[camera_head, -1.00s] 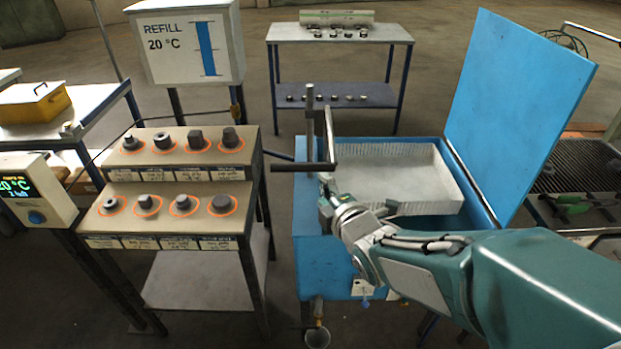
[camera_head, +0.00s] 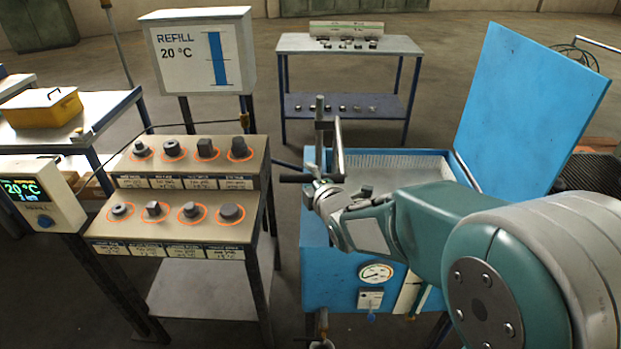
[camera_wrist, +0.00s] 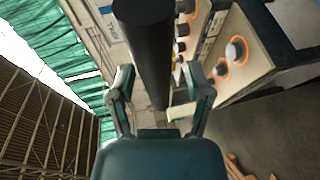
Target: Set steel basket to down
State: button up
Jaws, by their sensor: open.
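The pale steel basket (camera_head: 400,162) sits in the blue tank (camera_head: 317,225) under the raised lid. My arm hides its front part, so its exact height is hard to tell. A post with a crank lever (camera_head: 340,148) stands at the tank's left side, with a dark horizontal handle (camera_head: 296,178) at its lower end. My gripper (camera_head: 315,190) is at this handle, near its right end. In the wrist view, my gripper (camera_wrist: 160,72) has its fingers apart on both sides of the thick black handle bar (camera_wrist: 150,45). Contact cannot be told.
The blue lid (camera_head: 530,110) stands open at the right. A two-step stand (camera_head: 190,165) with several dark parts is close on the left. The refill panel (camera_head: 200,50) rises behind it. A pressure gauge (camera_head: 376,272) is on the tank's front. A table (camera_head: 345,45) stands behind.

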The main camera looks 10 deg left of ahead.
jog(key=shift+a, duration=0.2)
jog(key=shift+c, duration=0.3)
jog(key=shift+d, duration=0.1)
grip_shut()
jog(key=shift+d+f, duration=0.1)
jog(key=shift+f, duration=0.05)
